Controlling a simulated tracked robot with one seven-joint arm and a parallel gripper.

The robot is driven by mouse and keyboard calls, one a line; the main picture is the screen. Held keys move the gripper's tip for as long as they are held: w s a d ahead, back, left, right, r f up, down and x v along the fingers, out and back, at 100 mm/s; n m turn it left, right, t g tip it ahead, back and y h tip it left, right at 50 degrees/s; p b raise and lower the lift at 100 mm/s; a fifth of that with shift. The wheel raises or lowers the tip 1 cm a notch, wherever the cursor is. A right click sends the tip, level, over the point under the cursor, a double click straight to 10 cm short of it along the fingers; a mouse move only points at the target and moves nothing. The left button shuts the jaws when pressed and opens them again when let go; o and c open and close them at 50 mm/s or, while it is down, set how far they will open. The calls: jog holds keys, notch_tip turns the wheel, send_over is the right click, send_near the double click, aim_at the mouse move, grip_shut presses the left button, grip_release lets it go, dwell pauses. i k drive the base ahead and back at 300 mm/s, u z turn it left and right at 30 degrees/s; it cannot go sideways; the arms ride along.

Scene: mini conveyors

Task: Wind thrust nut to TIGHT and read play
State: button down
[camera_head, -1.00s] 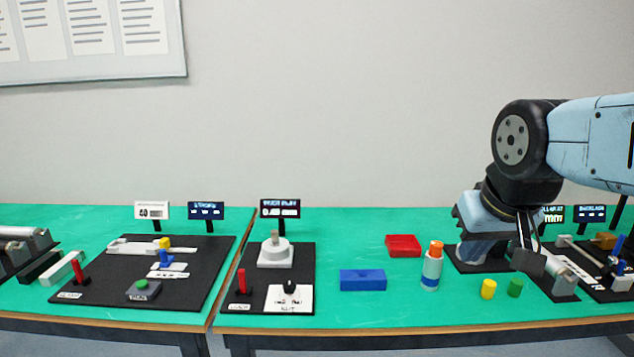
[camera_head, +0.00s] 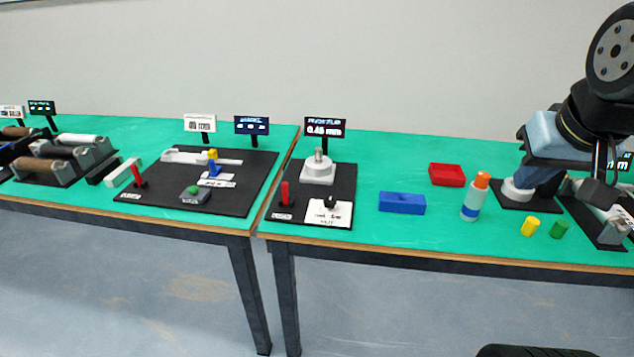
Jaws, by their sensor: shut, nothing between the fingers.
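The black station board (camera_head: 348,182) lies near the left end of the right table. The lettering at the knob is too small to read surely. My gripper (camera_head: 601,197) is at the right, well apart from this board, pointing down over another station. Its fingers look shut and empty; the arm hides part of that station.
A blue block (camera_head: 402,203), a red tray (camera_head: 447,174), an orange-capped bottle (camera_head: 475,197), and yellow (camera_head: 530,226) and green (camera_head: 559,229) cylinders stand between board and gripper. A left board (camera_head: 262,167) holds a green button. A gap separates the tables.

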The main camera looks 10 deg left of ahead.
aim_at(330, 203)
jog(key=z, duration=0.65)
jog(key=k, duration=0.95)
jog(key=u, duration=0.75)
jog(key=i, duration=1)
jog(key=z, duration=0.05)
